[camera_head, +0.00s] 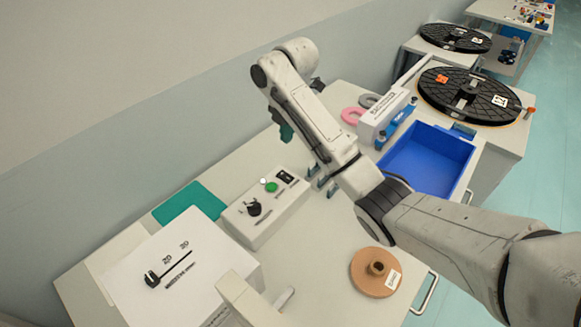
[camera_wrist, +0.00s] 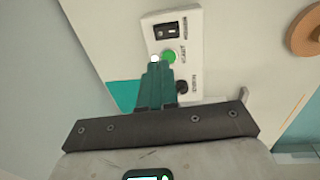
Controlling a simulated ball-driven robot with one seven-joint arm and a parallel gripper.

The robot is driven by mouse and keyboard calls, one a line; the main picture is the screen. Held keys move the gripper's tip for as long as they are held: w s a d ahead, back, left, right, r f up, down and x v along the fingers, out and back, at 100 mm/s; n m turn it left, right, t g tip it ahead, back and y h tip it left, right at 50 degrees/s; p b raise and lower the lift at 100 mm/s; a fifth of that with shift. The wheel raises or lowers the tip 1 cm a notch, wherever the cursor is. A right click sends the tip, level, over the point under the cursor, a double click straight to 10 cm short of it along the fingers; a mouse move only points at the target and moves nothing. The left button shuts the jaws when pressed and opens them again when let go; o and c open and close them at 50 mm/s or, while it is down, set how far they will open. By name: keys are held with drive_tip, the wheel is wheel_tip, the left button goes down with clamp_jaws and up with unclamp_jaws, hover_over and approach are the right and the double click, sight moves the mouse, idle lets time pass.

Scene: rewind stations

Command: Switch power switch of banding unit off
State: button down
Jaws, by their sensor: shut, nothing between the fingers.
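A white control box (camera_head: 262,222) stands on the table, left of centre in the head view. It carries a black rocker switch (camera_head: 286,176), a green button (camera_head: 271,187), a small white lamp and a black knob (camera_head: 253,208). In the wrist view the rocker switch (camera_wrist: 167,31) lies beyond the green button (camera_wrist: 169,54); its label and which side is pressed are too small to tell. My gripper (camera_head: 286,132) hangs above and behind the box. Its dark green fingers (camera_wrist: 157,68) are shut and empty, and overlap the box near the lamp and knob in the wrist view.
A blue bin (camera_head: 428,155), a labelled white box (camera_head: 381,118) and a black reel (camera_head: 468,93) are at right. A brown roll (camera_head: 370,275) lies at front right.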

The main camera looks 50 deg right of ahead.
idle(0.3)
drive_tip(key=b, duration=0.7)
hover_over(283, 173)
drive_tip(key=f, duration=0.5)
drive_tip(key=s+f, duration=0.1)
drive_tip(key=f, duration=0.2)
drive_tip(key=shift+f, duration=0.2)
drive_tip(key=shift+w+f+p, duration=0.2)
drive_tip(key=shift+f+p, duration=0.25)
drive_tip(key=shift+f, duration=0.95)
drive_tip(key=shift+w+f+p, duration=0.2)
drive_tip(key=shift+f+p, duration=0.25)
drive_tip(key=shift+f, duration=0.9)
drive_tip(key=shift+f, duration=0.2)
drive_tip(key=shift+s, duration=0.1)
drive_tip(key=shift+s+r+p, duration=0.2)
drive_tip(key=shift+s+p, duration=0.45)
drive_tip(key=shift+p, duration=0.35)
